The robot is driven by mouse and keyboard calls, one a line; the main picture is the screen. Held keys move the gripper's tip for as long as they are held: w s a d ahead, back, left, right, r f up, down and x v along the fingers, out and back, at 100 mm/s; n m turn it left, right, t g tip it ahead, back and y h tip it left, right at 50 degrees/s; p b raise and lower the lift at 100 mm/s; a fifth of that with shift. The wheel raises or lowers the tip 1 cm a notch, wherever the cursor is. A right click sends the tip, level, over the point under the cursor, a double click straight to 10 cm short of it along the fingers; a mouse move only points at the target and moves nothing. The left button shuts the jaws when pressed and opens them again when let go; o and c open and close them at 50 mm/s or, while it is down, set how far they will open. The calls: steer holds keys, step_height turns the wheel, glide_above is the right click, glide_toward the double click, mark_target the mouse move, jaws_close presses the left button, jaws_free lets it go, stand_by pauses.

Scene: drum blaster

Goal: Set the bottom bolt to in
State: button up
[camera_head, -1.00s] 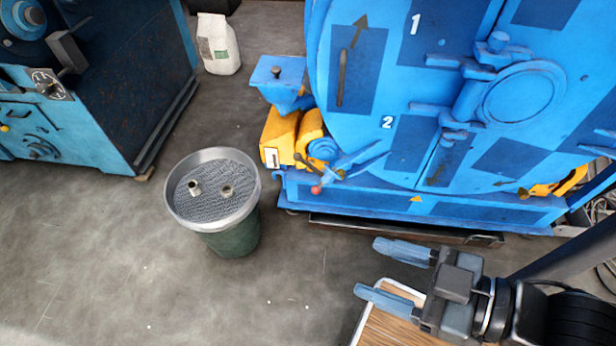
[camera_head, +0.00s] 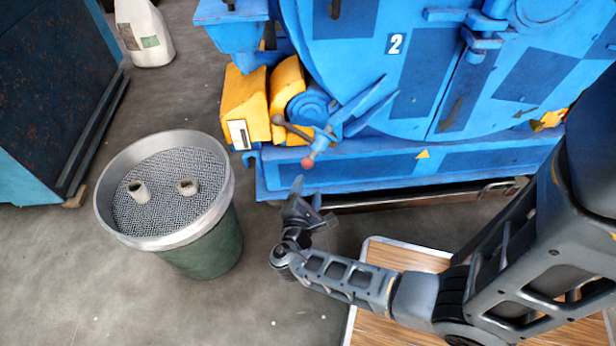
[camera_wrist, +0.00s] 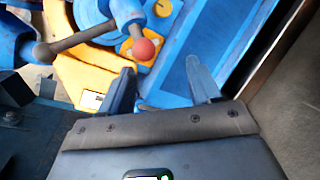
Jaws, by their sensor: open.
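The blue drum machine (camera_head: 390,160) has a lever at its lower left with a red ball knob (camera_head: 308,163) and a dark ball knob (camera_head: 278,119). No part is marked as the bottom bolt, so I cannot tell which one it is. My gripper (camera_head: 307,194) is just below the red knob, apart from it. In the wrist view my gripper (camera_wrist: 160,72) is open and empty. There the red knob (camera_wrist: 145,48) shows just beyond the fingertips, nearer the left finger. The dark knob (camera_wrist: 43,53) is farther left.
A green bin with a metal mesh top (camera_head: 211,215) stands to the left. A wooden board with a pale edge (camera_head: 385,259) lies below my arm. A yellow housing (camera_head: 245,97) sits beside the lever. A white bag (camera_head: 143,35) is at the back left.

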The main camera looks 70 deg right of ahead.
mark_target(307, 168)
steer(key=shift+w+d+r+g+h+b, duration=0.25)
steer(key=shift+w+d+g+h+b, duration=0.3)
steer(key=shift+w+d+h, duration=0.45)
steer(key=d+b, duration=0.1)
steer(key=d, duration=0.6)
steer(key=shift+w+d+r+b, duration=0.1)
steer(key=shift+w+d+b, duration=0.05)
steer(key=shift+b, duration=0.25)
jaws_close()
